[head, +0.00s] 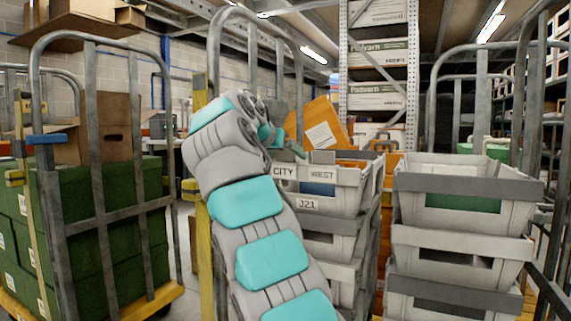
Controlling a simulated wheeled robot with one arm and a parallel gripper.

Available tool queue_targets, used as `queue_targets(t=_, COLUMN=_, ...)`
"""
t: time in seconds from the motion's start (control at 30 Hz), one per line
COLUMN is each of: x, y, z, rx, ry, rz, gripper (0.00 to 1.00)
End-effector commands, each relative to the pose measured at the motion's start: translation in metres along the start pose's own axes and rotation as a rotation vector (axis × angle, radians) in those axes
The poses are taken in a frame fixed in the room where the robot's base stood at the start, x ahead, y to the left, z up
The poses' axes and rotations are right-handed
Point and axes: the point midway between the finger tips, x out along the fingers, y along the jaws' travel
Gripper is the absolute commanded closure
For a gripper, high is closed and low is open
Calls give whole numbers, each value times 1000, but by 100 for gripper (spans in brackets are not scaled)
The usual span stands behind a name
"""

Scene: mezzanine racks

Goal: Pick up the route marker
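A pale strip reading CITY WEST (306,172) and a small J21 label (307,204) are on the front of the top grey crate (345,196) in the middle stack. My arm reaches up from the bottom centre and bends over at the top. My gripper (291,150) is small and partly hidden behind my wrist, just above the left rear of this crate. I cannot tell whether it is open or holds anything. An orange folder-like item (323,128) with a white label leans behind it.
A second stack of grey crates (462,185) stands at right. A metal roll cage (103,190) with green boxes (75,240) stands at left. Cage rails rise around the stacks. A white rack upright (412,75) and shelved boxes (378,97) are behind. A yellow post (205,255) stands beside my arm.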

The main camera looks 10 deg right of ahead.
Motion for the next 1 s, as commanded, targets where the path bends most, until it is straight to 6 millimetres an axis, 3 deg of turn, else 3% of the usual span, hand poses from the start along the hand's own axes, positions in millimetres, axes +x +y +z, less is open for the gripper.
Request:
queue_targets(t=0.07, x=0, y=0, z=0, rx=0, ry=0, rz=0, gripper=21)
queue_targets(t=0.67, x=0, y=0, z=0, rx=0, ry=0, rz=0, gripper=89)
queue_targets(t=1.0, x=-2, y=0, z=-4, rx=0, ry=0, rz=0, gripper=89)
